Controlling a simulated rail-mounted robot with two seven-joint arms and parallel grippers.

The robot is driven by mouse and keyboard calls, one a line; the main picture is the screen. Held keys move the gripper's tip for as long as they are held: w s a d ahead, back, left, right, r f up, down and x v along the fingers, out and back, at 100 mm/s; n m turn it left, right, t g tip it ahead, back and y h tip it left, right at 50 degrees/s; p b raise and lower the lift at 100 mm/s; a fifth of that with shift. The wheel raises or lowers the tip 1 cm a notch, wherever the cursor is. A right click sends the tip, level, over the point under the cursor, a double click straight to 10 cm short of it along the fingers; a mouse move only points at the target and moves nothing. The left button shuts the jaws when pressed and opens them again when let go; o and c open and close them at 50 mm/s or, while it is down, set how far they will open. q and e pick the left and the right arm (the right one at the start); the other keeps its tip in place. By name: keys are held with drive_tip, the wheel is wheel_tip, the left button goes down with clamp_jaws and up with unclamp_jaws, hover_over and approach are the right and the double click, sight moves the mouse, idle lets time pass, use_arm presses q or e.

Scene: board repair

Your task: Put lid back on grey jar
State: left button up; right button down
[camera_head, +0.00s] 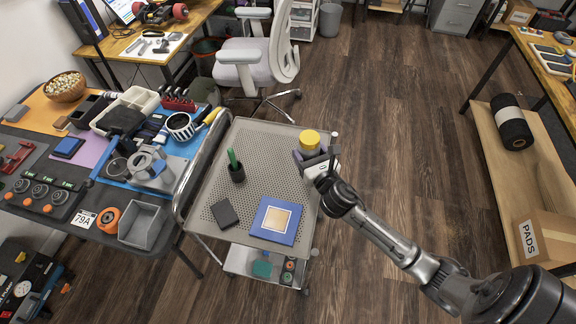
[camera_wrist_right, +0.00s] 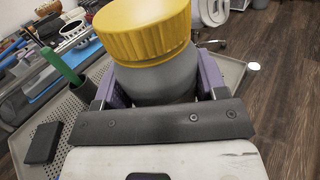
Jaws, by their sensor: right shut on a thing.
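The grey jar (camera_wrist_right: 160,80) stands upright at the right side of the perforated cart top, between the purple fingers of my right gripper (camera_head: 309,157). My right gripper is shut on the jar's body, which also shows in the wrist view (camera_wrist_right: 155,92). The yellow ribbed lid (camera_head: 309,140) covers the jar's mouth; it fills the top of the wrist view (camera_wrist_right: 143,30). I cannot tell whether it is screwed tight. The jar's base is hidden by the gripper. My left gripper is not in view.
A crowded workbench (camera_head: 90,225) stands at the left.

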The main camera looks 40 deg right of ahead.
drive_tip(key=w+a+f+b, duration=0.1)
drive_tip(key=w+a+f, duration=0.2)
drive_tip(key=w, duration=0.2)
drive_tip(key=shift+w+f+b, duration=0.15)
drive_tip(key=shift+f+b, duration=0.15)
drive_tip(key=shift+f+b, duration=1.05)
drive_tip(key=shift+f, duration=1.05)
